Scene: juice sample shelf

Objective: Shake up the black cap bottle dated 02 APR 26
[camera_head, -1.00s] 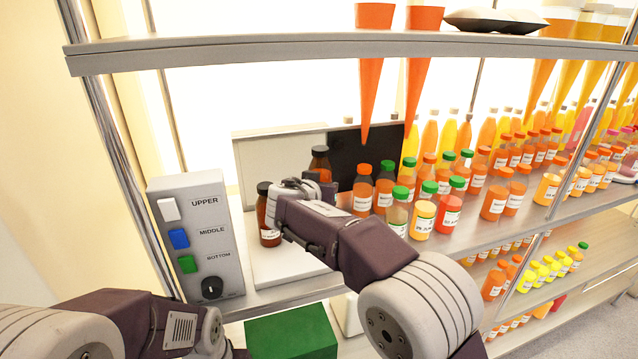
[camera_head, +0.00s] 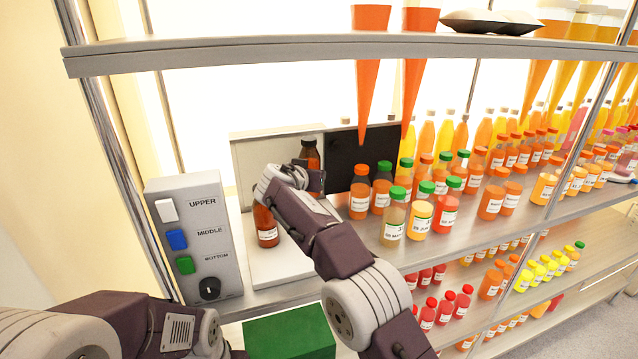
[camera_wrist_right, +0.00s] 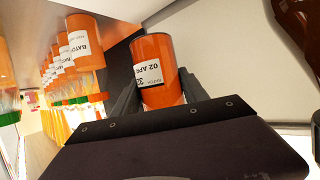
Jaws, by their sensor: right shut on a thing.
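My right gripper (camera_head: 316,181) is shut on a bottle with a black cap (camera_head: 309,152). My left gripper is out of view.
A grey box (camera_head: 205,235) with UPPER, MIDDLE and BOTTOM switches and a knob stands at left. The white platform (camera_head: 285,272) has bare room. Several bottles, including an orange one (camera_head: 360,195), crowd the right. Orange cones (camera_head: 369,70) hang above. A green box (camera_head: 290,333) is in front.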

